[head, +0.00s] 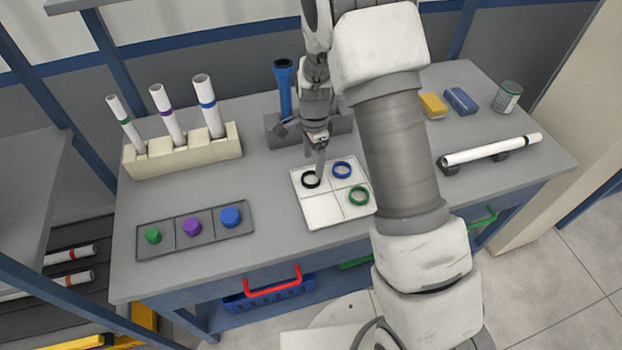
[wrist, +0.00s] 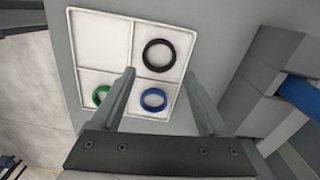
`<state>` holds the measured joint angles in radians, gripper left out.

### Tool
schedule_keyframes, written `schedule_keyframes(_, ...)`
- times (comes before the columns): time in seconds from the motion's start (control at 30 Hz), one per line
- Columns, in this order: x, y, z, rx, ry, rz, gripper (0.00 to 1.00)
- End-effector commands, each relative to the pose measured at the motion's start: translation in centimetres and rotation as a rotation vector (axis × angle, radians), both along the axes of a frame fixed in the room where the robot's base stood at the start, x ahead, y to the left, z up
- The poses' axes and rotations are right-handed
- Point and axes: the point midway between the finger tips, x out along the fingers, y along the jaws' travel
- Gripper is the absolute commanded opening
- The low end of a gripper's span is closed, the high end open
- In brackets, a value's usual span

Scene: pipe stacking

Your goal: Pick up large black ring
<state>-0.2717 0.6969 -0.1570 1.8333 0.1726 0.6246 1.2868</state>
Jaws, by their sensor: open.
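The large black ring (head: 310,180) lies flat in the back left compartment of a white divided tray (head: 322,213). In the wrist view the black ring (wrist: 159,42) lies ahead of the fingertips, in the tray's upper right compartment. My gripper (head: 320,172) is above the tray, close to the black ring in the head view, and hides a little of its surroundings. In the wrist view my gripper (wrist: 158,75) is open, with two fingers spread apart and nothing between them. A blue ring (head: 342,170) and a green ring (head: 359,196) lie in other compartments.
A grey holder with an upright blue pipe (head: 284,85) stands behind the tray. A beige rack (head: 183,152) holds white pipes at the left. A dark tray (head: 195,230) with coloured caps lies front left. A white pipe (head: 490,150) lies on supports at the right.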

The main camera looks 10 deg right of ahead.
Motion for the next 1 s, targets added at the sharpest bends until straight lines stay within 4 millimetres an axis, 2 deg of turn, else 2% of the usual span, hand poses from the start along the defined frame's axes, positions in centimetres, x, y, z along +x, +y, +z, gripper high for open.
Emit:
schedule_keyframes(0.13, -0.1, 0.0, -1.1, -0.001, 0.003, 0.000, 0.77)
schedule_keyframes(0.4, -0.3, 0.1, -4.9, 0.000, 0.001, 0.000, 0.77)
schedule_keyframes(0.7, -0.2, 0.2, -5.3, 0.000, -0.001, 0.001, 0.77)
schedule_keyframes(0.77, -0.2, 0.2, -5.3, 0.000, -0.001, 0.000, 0.68)
schedule_keyframes(1.0, -0.2, 0.2, -5.3, 0.000, -0.001, 0.000, 0.25)
